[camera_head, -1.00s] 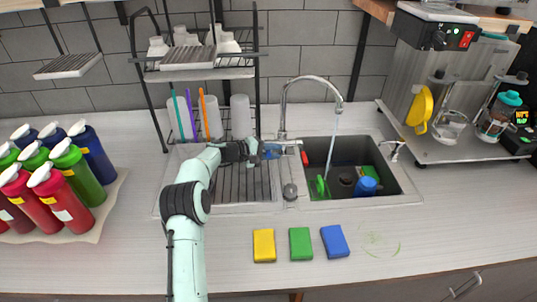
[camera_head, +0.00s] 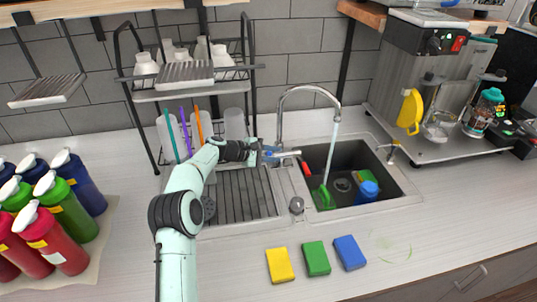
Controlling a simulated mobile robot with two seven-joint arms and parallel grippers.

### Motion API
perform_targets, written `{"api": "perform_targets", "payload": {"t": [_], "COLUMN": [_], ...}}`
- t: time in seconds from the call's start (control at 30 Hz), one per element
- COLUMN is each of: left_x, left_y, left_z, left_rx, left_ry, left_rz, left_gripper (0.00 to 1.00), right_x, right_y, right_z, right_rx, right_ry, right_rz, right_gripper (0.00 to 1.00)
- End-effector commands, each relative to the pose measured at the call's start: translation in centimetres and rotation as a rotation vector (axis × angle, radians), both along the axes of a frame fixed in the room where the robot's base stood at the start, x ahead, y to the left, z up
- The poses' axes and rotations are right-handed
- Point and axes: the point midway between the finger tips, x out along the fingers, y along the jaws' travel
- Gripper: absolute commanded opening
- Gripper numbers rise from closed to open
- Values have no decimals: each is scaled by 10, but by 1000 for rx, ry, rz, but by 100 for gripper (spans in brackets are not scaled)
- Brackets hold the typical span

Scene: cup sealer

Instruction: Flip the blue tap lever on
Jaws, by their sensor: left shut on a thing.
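The curved metal tap (camera_head: 282,108) stands behind the sink, and a stream of water (camera_head: 333,150) falls from its spout into the dark basin (camera_head: 385,178). The blue tap lever (camera_head: 270,149) is at the tap's base on the left, partly hidden by my gripper. My left gripper (camera_head: 262,153) comes in from the left over the drainboard and is shut on the lever. Its fingertips are small and partly hidden. My right gripper is not in view.
The basin holds a green brush (camera_head: 323,197) and a blue cup (camera_head: 367,191). A dish rack (camera_head: 190,92) stands behind my left arm. Colored bottles (camera_head: 60,210) crowd the left. Yellow, green and blue sponges (camera_head: 317,258) lie in front. The front right counter is mostly clear.

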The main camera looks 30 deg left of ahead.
Motion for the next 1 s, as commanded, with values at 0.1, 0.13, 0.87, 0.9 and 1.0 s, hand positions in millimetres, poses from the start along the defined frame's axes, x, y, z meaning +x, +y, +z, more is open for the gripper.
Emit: {"api": "perform_targets", "payload": {"t": [0.1, 0.13, 0.87, 0.9, 1.0], "left_x": [1, 1, 2, 2, 1], "left_y": [0, 0, -2, -2, -2], "left_z": [3, 3, 4, 4, 3], "left_rx": [-9, -12, -25, -26, -25], "left_ry": [14, 17, 30, 30, 31], "left_rz": [5, 5, 6, 5, 5], "left_gripper": [0, 0, 47, 47, 47], "right_x": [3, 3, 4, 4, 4], "right_y": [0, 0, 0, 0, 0], "right_z": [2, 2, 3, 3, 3], "right_rx": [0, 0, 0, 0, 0], "right_ry": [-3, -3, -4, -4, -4], "right_rz": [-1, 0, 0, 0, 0], "right_gripper": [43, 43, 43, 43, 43]}}
